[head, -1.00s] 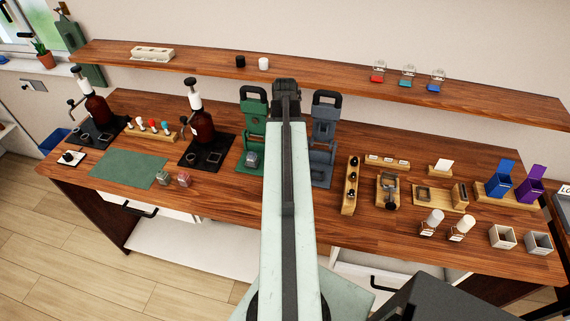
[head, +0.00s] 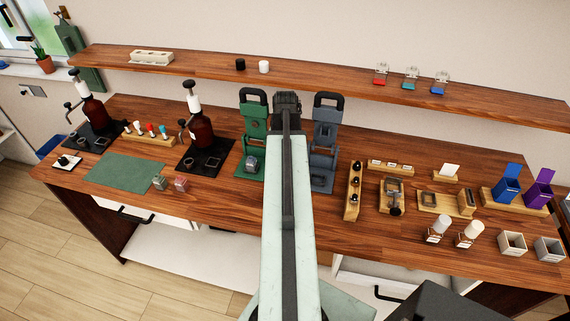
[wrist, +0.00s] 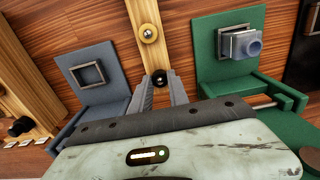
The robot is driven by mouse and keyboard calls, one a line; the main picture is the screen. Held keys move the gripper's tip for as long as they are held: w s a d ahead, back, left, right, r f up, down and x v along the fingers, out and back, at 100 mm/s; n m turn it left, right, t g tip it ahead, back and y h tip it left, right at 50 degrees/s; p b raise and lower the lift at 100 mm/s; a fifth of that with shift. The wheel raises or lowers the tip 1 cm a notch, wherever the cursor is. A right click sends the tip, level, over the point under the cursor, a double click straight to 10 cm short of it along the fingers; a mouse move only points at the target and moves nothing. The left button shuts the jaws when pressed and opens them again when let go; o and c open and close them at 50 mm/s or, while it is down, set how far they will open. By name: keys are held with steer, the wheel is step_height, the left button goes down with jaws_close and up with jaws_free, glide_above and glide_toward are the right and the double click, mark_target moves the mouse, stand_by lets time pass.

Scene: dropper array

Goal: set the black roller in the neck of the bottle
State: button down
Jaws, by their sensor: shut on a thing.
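The black roller (wrist: 159,77) is a small dark ball between the tips of my gripper (wrist: 163,84) in the wrist view. The gripper is shut on it. A small grey-blue bottle (wrist: 240,43) sits in the green press (wrist: 228,72), to the right of my gripper in the wrist view, with its round neck showing. The bottle also shows in the head view (head: 250,163), low in the green press left of my arm. The roller and the bottle are apart. In the head view my arm hides the roller and fingertips.
A grey-blue press (head: 323,140) stands right of my arm. Wooden racks (head: 353,190) stand further right. A green mat (head: 125,172) gives clear room at left.

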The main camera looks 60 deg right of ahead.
steer(key=shift+r+p, duration=1.95)
steer(key=shift+r, duration=0.3)
